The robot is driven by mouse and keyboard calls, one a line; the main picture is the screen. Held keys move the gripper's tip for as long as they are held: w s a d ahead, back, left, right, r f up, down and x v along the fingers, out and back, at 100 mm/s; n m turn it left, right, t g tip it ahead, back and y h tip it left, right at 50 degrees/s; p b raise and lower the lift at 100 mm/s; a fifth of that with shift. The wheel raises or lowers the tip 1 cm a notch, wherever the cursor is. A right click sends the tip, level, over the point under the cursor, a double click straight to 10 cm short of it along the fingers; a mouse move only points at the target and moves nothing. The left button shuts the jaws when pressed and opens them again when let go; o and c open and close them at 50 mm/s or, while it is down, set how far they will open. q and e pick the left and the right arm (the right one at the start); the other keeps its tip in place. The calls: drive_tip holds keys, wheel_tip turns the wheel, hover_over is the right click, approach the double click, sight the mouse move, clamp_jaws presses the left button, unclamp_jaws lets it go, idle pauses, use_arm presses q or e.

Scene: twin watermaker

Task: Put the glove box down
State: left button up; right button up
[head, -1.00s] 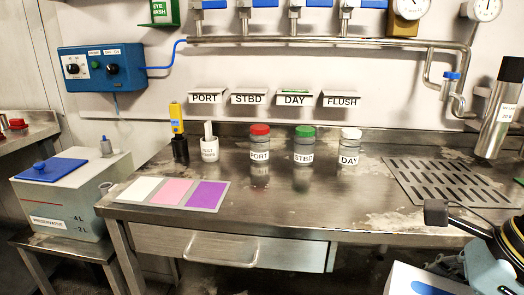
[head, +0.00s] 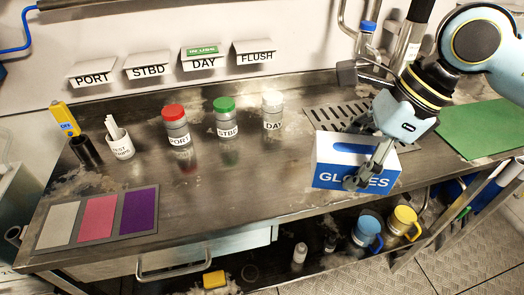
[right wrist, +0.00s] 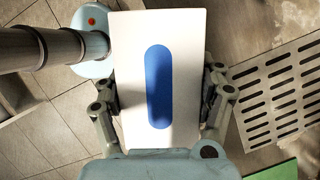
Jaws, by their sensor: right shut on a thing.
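The glove box (head: 327,158) is white on top with a blue lower part lettered GLOVES. It shows at the front edge of the steel bench (head: 240,185), right of the bottles. My right gripper (head: 366,152) is shut on it, with one finger across the lettered face. In the right wrist view the box's white top (right wrist: 185,50) with its blue oval opening lies between the two fingers (right wrist: 160,100). The box looks held over the bench's front edge; whether its underside touches is not clear. My left gripper is not in view.
Red-, green- and white-capped bottles (head: 227,120) stand mid-bench. A slotted drain grate (head: 330,117) lies behind the box, a green mat (head: 485,130) to its right. Bare steel lies left of the box.

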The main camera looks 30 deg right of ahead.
drive_tip(key=p, duration=0.1)
hover_over(285, 176)
drive_tip(key=d, duration=0.1)
drive_tip(key=f, duration=0.6)
drive_tip(key=shift+s+d+f, duration=0.15)
drive_tip(key=shift+s+f, duration=0.25)
wheel_tip(285, 176, down, 3)
drive_tip(key=shift+f+p, duration=0.15)
drive_tip(key=shift+p, duration=0.3)
drive_tip(key=shift+f, duration=0.45)
drive_tip(key=shift+f, duration=0.1)
drive_tip(key=o, duration=1.4)
